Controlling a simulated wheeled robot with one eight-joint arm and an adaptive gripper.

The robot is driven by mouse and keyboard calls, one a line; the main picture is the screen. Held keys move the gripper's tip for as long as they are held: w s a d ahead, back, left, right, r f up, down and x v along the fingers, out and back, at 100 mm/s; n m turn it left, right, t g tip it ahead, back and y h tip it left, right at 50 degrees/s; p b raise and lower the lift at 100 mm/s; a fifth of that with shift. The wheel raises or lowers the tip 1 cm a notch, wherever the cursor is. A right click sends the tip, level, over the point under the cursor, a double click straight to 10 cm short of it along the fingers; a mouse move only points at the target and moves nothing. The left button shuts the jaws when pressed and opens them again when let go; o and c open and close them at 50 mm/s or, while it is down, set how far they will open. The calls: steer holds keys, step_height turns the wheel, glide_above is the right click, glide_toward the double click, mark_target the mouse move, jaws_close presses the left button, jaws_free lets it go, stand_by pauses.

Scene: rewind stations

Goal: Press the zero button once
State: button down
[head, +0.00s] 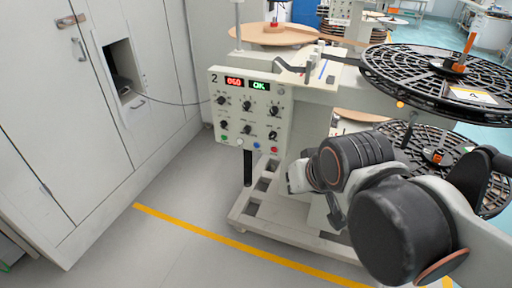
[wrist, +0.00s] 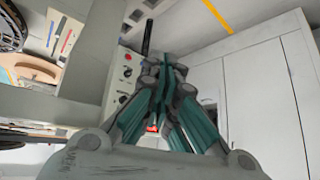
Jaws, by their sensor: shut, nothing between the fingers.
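The control panel (head: 250,110) of station 2 faces me in the head view, with a red "060" display (head: 234,82) and a green "OK" display (head: 260,86). Below are two rows of black knobs. Along its lower edge are small buttons, including a blue button (head: 256,146) and a red button (head: 274,150); their labels are too small to read, so I cannot tell which is zero. In the wrist view my gripper (wrist: 168,62) is shut and empty, overlapping part of the panel (wrist: 126,72). Contact with the panel cannot be told. In the head view its fingertips are not clearly seen.
Black slotted reels (head: 392,68) stand on the right, beside my arm. A grey cabinet (head: 150,60) is on the left, with a cable running from its recess toward the panel. A yellow floor line (head: 220,238) crosses the clear floor in front.

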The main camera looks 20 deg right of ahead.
mark_target(257, 146)
steer(key=w+a+f+m+t, duration=0.1)
steer(key=w+f+m, duration=0.15)
steer(key=w, duration=0.65)
steer(key=w+f+m+t, duration=0.15)
steer(key=w+m, duration=0.25)
steer(key=w, duration=0.6)
steer(key=w+a+f+m+t, duration=0.1)
steer(key=w+f+m, duration=0.25)
steer(key=w, duration=0.55)
steer(key=w+a+f+m+t, duration=0.1)
steer(key=w+f+m, duration=0.4)
steer(key=f, duration=0.5)
steer(key=w+f+m+t+y+b, duration=0.1)
steer(key=w+f+m, duration=0.4)
steer(key=f, duration=0.6)
steer(key=shift+w+a+f, duration=0.3)
steer(key=shift+w+a, duration=0.05)
steer(key=shift+w, duration=0.6)
steer(key=w+d, duration=0.5)
steer(key=w, duration=0.2)
steer(key=shift+w+d, duration=0.2)
steer(key=shift+w+d, duration=0.15)
steer(key=shift+w, duration=0.05)
